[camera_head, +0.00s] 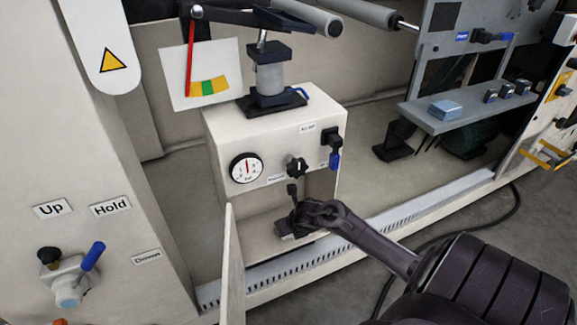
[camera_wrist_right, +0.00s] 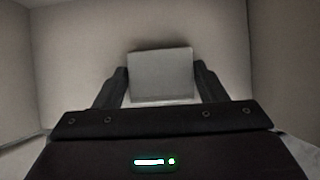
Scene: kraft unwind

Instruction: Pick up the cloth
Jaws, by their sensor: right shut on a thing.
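The cloth (camera_wrist_right: 160,75) shows in the right wrist view as a pale grey, block-like piece between the two dark fingers of my right gripper (camera_wrist_right: 160,88). The fingers are shut on its left and right sides. In the head view my right gripper (camera_head: 291,219) reaches into the open compartment low in the front of the white cabinet. There the cloth is mostly hidden by the gripper; a small grey patch below it may be part of it. My left gripper is in neither view.
The compartment walls stand close around the gripper. An open door panel (camera_head: 232,262) stands at the left of the compartment. Above are a black knob (camera_head: 297,168) and a round gauge (camera_head: 246,168). A grey shelf (camera_head: 425,116) at the right bears a light-blue item (camera_head: 446,110).

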